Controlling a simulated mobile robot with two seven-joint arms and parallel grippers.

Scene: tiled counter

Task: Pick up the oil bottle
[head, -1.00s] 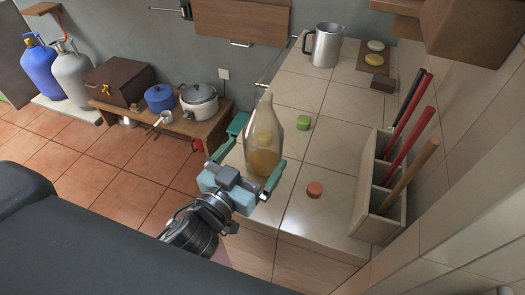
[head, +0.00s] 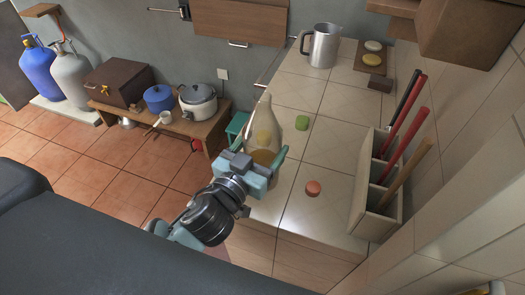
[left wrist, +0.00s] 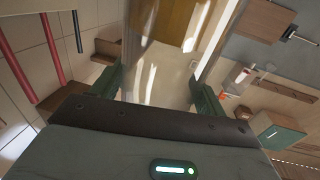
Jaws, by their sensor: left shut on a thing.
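The oil bottle (head: 265,118) is clear glass with yellowish oil inside. It stands upright near the left edge of the tiled counter (head: 318,205). My left gripper (head: 261,151) is shut around the bottle's lower body, and its wrist hides part of the bottle's base. In the left wrist view the glass of the oil bottle (left wrist: 163,75) fills the space between the two fingers. I cannot tell any gap under the bottle. My right gripper is not in view.
A green block (head: 302,122) and an orange disc (head: 312,187) lie right of the bottle. A holder (head: 378,212) with red and wooden handles stands at the right wall. A metal jug (head: 322,46) stands at the back.

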